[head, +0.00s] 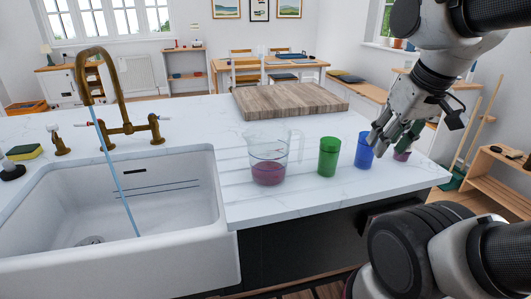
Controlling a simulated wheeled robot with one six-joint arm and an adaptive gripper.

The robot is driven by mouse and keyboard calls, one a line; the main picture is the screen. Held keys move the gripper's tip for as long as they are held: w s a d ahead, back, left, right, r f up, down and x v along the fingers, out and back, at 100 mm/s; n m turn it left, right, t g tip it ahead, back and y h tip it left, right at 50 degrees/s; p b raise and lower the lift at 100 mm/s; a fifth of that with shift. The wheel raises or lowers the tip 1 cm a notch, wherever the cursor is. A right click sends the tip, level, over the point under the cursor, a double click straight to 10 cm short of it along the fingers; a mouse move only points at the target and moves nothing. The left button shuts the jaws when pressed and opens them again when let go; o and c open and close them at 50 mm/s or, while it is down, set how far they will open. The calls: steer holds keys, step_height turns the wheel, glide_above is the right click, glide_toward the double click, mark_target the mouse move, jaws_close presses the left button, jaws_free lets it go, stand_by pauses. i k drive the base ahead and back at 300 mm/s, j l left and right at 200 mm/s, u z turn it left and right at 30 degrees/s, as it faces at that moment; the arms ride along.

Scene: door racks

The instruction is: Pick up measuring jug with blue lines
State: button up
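A clear measuring jug (268,158) stands upright on the white counter, just right of the sink. It holds purple-red liquid in its lower part, and its handle is on the right side. The colour of its marking lines is too faint to tell. My gripper (392,150) is at the right, above and in front of the counter's right part, well apart from the jug. Its fingers look spread, with nothing seen between them. They overlap the view of a small purple cup (402,155), which is partly hidden.
A green cup (328,157) and a blue cup (364,150) stand between the jug and my gripper. A wooden board (290,100) lies behind them. The sink (150,200) is at left, under a brass tap (125,130) with running water. Bare counter lies in front of the cups.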

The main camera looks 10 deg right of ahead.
mark_target(268, 144)
steer(key=k+j, duration=0.1)
steer(key=j, duration=0.9)
steer(key=k+j, duration=0.15)
steer(key=j, duration=0.35)
steer(key=k+j+z, duration=0.1)
steer(key=j, duration=0.4)
steer(key=i+j, duration=0.1)
steer(key=i, duration=0.2)
